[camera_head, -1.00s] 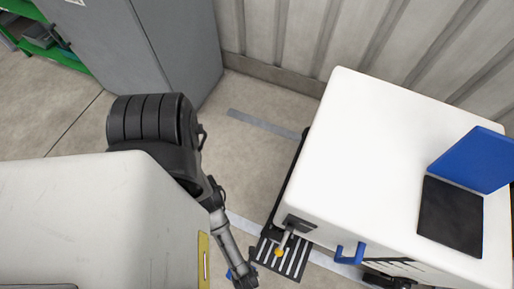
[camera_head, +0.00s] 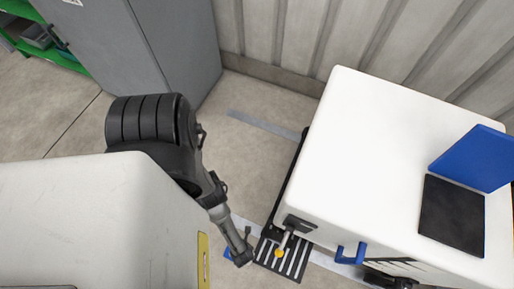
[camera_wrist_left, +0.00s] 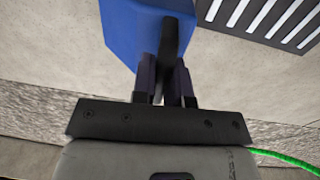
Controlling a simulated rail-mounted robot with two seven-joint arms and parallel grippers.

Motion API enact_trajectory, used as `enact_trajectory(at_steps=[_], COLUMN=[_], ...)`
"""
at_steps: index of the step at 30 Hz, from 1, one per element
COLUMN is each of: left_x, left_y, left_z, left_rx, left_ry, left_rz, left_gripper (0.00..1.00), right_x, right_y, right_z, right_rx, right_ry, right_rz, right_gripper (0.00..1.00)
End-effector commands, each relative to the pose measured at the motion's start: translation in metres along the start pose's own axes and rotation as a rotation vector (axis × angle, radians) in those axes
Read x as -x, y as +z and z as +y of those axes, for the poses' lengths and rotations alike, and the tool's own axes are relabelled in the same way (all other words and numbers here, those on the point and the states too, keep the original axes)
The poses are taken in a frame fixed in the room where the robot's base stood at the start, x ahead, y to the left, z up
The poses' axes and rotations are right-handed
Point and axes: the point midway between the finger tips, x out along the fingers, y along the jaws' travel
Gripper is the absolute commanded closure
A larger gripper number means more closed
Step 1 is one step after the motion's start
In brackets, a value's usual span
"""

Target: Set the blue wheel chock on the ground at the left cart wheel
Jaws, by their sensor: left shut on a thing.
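The blue wheel chock (camera_wrist_left: 135,35) is in my left gripper (camera_wrist_left: 163,75), whose dark fingers are shut on its dark upright grip in the left wrist view. In the head view only a small blue patch of the chock (camera_head: 228,254) shows beside my left gripper (camera_head: 242,260); the gripper hides the rest. I cannot tell whether the chock touches the ground. The white cart (camera_head: 385,150) stands to the right of the gripper. I cannot make out its left wheel. My right gripper is not in view.
A black-and-white slatted plate (camera_head: 285,257) lies just right of my left gripper, at the cart's corner, and also shows in the left wrist view (camera_wrist_left: 265,15). A grey cabinet (camera_head: 165,50) stands at the back left. Bare floor (camera_head: 245,165) lies between cabinet and cart.

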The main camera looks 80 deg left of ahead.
Motion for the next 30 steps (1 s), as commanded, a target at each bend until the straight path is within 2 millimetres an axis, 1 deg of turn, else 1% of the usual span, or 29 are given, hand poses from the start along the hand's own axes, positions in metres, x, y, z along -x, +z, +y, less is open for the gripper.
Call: enact_trajectory(at_steps=[1, 6, 12, 15, 19, 24, 26, 30], left_x=[-0.002, -0.002, -0.002, -0.002, 0.0, -0.001, -0.004, -0.019], left_y=[0.017, 0.06, 0.102, 0.116, 0.127, 0.131, 0.131, 0.13], left_z=[0.0, 0.0, -0.001, -0.001, -0.001, -0.001, -0.001, -0.002], left_rx=[0.0, 0.001, 0.0, 0.0, 0.001, -0.001, -0.001, -0.001], left_ry=[-0.002, -0.001, -0.002, -0.001, -0.001, 0.0, 0.0, 0.0], left_rz=[-0.004, -0.003, -0.003, -0.002, 0.0, 0.0, 0.0, 0.0], left_gripper=[1.0, 1.0, 1.0, 1.0, 1.0, 1.0, 1.0, 1.0], right_x=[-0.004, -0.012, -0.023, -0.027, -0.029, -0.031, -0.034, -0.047], right_y=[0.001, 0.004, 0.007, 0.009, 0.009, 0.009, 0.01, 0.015], right_z=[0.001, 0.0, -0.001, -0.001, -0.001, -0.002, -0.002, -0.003], right_rx=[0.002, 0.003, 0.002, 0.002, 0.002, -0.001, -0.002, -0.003], right_ry=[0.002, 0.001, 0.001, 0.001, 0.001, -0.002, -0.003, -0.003], right_rz=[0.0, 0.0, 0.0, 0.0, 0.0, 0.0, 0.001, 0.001], right_gripper=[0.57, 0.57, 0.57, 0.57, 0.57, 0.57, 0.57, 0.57])
